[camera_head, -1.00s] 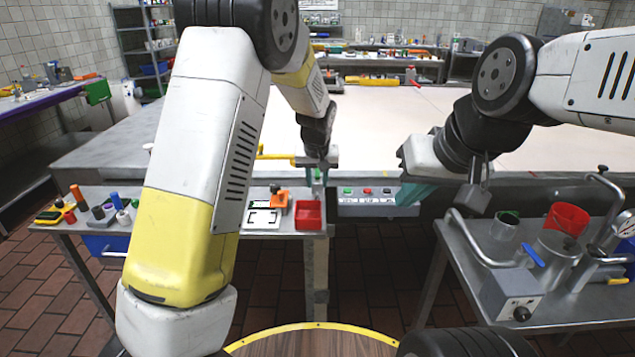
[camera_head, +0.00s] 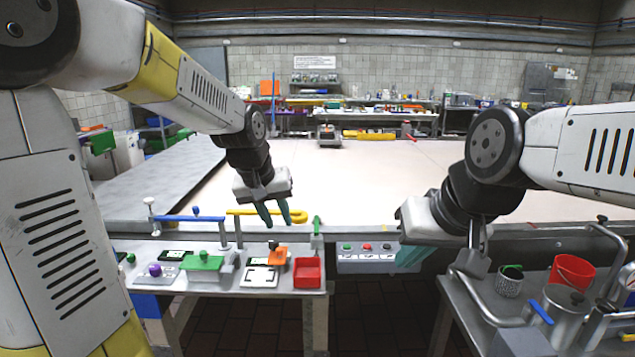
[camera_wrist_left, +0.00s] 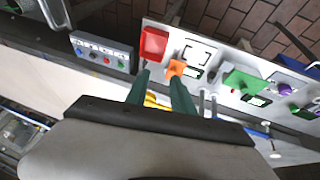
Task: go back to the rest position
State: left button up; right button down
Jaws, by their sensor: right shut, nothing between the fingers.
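My left gripper (camera_head: 277,213) hangs over the back of the left workbench in the head view. Its two teal fingers are apart and empty, pointing down. In the left wrist view the fingers (camera_wrist_left: 158,82) also show apart, with the bench below and nothing between them. My right gripper (camera_head: 408,257) is at the right of centre, beside the button panel and left of the right bench. Its teal fingers are shut and partly hidden by its own body.
The left bench holds a red tray (camera_head: 307,284), an orange block (camera_head: 277,257) and a green block (camera_head: 203,262). A yellow bent bar (camera_head: 300,216) lies behind, near my left gripper. A button panel (camera_head: 370,258) is in the middle. The right bench carries a red bucket (camera_head: 574,271) and metal pots.

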pick_arm(q)
jog(key=s+a+r, duration=0.2)
jog(key=s, duration=0.8)
jog(key=s+a+r+t, duration=0.1)
jog(key=s+a, duration=0.2)
jog(key=s, duration=0.7)
jog(key=shift+r+m, duration=0.35)
jog(key=shift+m, duration=0.05)
